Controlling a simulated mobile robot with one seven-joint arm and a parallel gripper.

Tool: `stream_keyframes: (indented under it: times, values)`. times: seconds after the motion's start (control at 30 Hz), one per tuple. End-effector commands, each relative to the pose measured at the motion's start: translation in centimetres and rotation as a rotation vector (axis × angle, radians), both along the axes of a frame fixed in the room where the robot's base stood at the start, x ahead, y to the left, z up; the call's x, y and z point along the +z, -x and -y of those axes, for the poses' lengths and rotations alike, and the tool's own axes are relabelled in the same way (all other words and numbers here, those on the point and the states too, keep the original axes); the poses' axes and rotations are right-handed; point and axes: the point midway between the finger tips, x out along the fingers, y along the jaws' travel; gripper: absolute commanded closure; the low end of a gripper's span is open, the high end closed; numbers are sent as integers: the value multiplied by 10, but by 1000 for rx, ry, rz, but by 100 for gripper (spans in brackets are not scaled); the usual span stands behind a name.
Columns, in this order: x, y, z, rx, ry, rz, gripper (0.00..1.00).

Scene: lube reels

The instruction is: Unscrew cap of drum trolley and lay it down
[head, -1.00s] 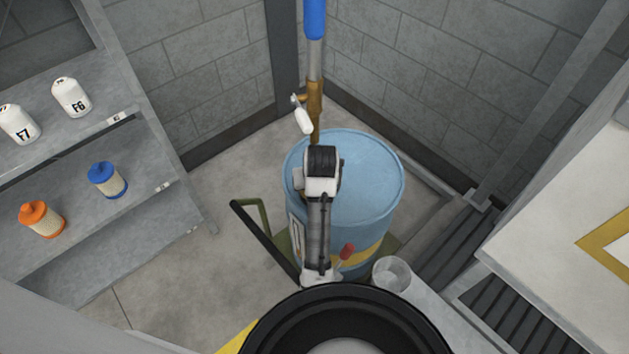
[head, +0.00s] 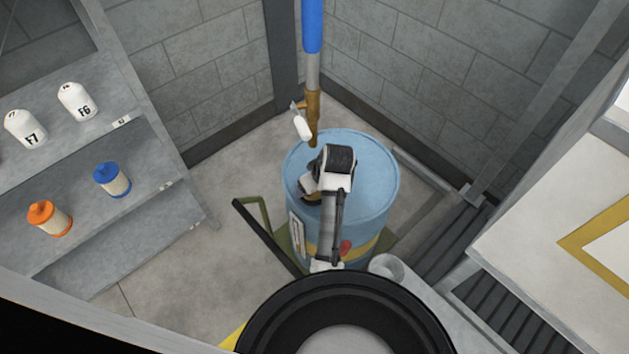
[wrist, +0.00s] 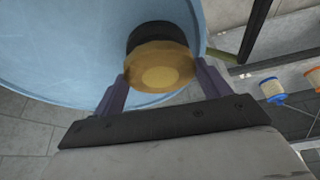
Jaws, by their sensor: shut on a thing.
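The blue drum (head: 368,185) stands upright on the green trolley (head: 256,209), in the corner. The drum's top fills the upper left of the wrist view (wrist: 60,50). My gripper (wrist: 161,78) is shut on the round brass cap (wrist: 160,62), one finger on each side of it. A black round part (wrist: 155,33) shows just behind the cap, over the drum top. I cannot tell whether the cap touches it or is apart. In the head view my gripper (head: 309,190) is over the left part of the drum top, and my wrist hides much of the cap.
A pump with a blue tube (head: 312,28) and white handle (head: 302,126) stands behind the drum. Shelves with an orange filter (head: 49,218) and a blue filter (head: 112,179) are at left. A clear cup (head: 386,268) is in front. A white surface (head: 540,210) is at right.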

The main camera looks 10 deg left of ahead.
Motion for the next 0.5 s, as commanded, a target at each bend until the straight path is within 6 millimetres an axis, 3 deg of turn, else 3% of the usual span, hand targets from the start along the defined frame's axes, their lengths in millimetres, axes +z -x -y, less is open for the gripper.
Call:
stream_keyframes:
  times: [0.23, 0.5]
  values:
    - [1, -2, 2, 267, -1, -6, 49]
    - [-2, -1, 1, 339, 2, -4, 49]
